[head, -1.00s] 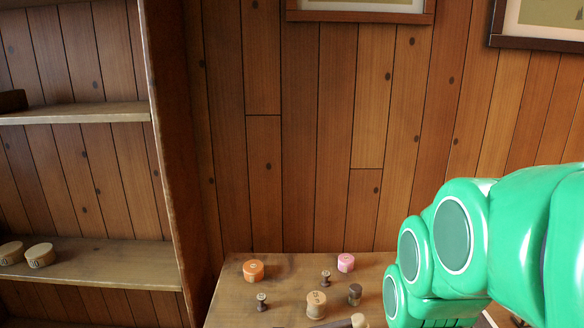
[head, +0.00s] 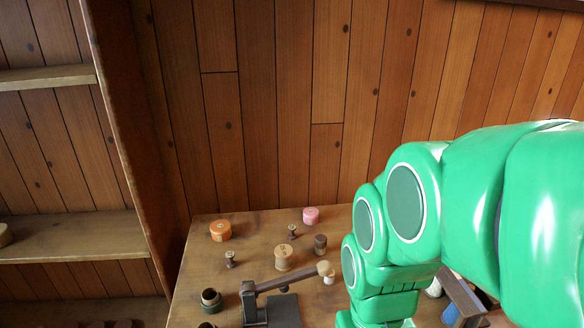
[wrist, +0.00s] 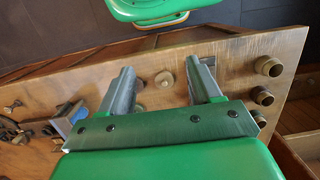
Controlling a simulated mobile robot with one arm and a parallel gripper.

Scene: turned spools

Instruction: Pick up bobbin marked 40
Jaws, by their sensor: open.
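In the head view a pale wooden bobbin (head: 284,258) with a dark mark on top stands mid-table; the number is too small to read surely. Around it stand an orange bobbin (head: 220,230), a pink one (head: 311,215), a dark brown one (head: 320,244) and small dark spools (head: 231,259). I cannot tell which is marked 40. In the wrist view my gripper (wrist: 164,84) is open and empty above the table. A round wooden top (wrist: 164,79) shows between its fingers; I cannot tell which piece it is. The head view does not show my fingers.
A dark grey lever device (head: 270,308) with a wooden knob (head: 326,268) stands near the front of the table (head: 210,265). A dark open-topped piece (head: 211,299) is left of it. Shelves (head: 75,236) stand left; a blue item (head: 451,312) is partly behind my arm.

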